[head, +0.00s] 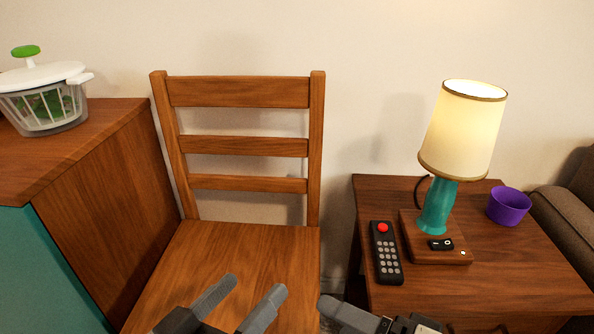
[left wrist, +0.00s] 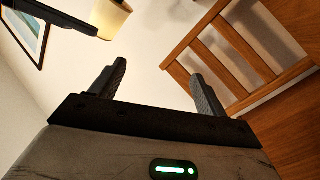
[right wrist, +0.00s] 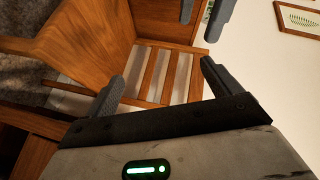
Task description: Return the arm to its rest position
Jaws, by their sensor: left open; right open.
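My left gripper (head: 253,288) is at the bottom of the head view, above the wooden chair's seat. Its two fingers are apart and nothing is between them; the left wrist view shows the same gap (left wrist: 158,82). My right gripper (head: 326,305) shows only in part at the bottom edge, just right of the left one, with one finger clear. In the right wrist view its fingers (right wrist: 160,80) are spread and empty. The left gripper's fingers also show at the top of the right wrist view (right wrist: 207,14).
A wooden chair (head: 238,92) stands ahead. On the left, a cabinet (head: 100,165) bears a salad spinner (head: 45,100). On the right, a side table (head: 520,265) holds a lit lamp (head: 462,130), a remote (head: 385,255) and a purple bowl (head: 508,206). A sofa (head: 565,213) is beyond.

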